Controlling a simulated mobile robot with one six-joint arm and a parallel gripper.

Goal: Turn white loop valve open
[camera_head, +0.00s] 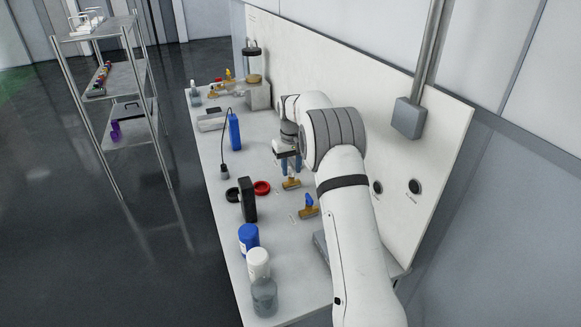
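My gripper (290,167) points down at the back half of the bench, just above a brass valve (291,184). Its two fingers appear spread, one on each side above the valve. The valve's handle is hidden or too small to make out, and I cannot tell whether the fingers touch it. A second brass valve (308,209) with a blue handle (307,199) sits nearer, to the right of the first. No valve shows a clearly white handle, so I cannot tell by colour which is the white loop one.
On the bench (215,165) stand a black upright device (248,200), a red ring (262,187), a blue bottle (235,132), a blue-capped bottle (249,238) and a white-capped bottle (259,262). A white back panel (400,140) rises behind. A metal rack (110,100) stands left.

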